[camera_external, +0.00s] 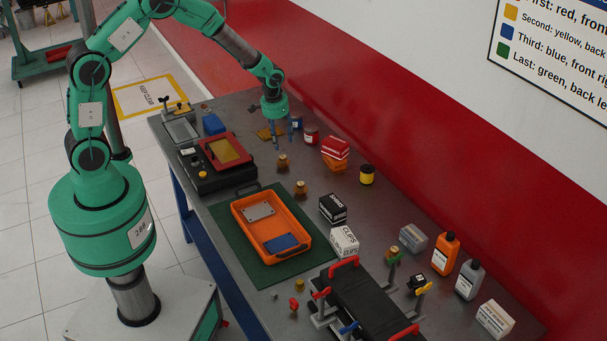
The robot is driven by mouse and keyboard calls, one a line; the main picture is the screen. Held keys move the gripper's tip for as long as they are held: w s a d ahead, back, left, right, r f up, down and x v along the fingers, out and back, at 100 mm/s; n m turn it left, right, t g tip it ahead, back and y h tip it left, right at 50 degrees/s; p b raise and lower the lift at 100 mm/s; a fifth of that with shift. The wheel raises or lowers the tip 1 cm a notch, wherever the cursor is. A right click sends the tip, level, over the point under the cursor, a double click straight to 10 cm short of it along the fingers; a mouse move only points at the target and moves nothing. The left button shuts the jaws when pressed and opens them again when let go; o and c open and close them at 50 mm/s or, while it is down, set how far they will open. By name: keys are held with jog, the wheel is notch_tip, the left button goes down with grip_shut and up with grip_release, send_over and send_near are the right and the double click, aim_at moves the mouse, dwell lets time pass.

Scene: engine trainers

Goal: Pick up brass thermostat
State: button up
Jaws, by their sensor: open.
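Two small brass-coloured pieces stand on the grey workbench: one brass piece (283,163) just below my gripper in the picture, and another brass piece (301,190) a little nearer. They look alike at this size, and I cannot tell which is the thermostat. My gripper (283,136) points down over the bench's far part. It is open, with nothing seen between its fingers. It appears apart from the nearest brass piece; its exact height is hard to tell.
Near the gripper are a flat yellow-brown piece (264,134), a red can (311,136) and red and orange boxes (335,155). An orange tray (240,222) lies on a green mat (236,242). A black-based device (217,178) stands left. Bottles (445,254) stand right.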

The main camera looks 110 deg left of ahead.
aim_at(283, 157)
jog(key=f, duration=0.5)
jog(key=shift+w+a+f+b, duration=0.2)
jog(key=shift+a+f+b, duration=0.1)
jog(key=shift+a+f+b, duration=0.2)
jog(key=shift+f+b, duration=0.1)
jog(key=shift+f, duration=1)
jog(key=shift+a+f+b, duration=0.2)
jog(key=shift+f+b, duration=0.05)
jog(key=shift+f, duration=1.05)
jog(key=shift+c, duration=0.2)
jog(key=c, duration=0.8)
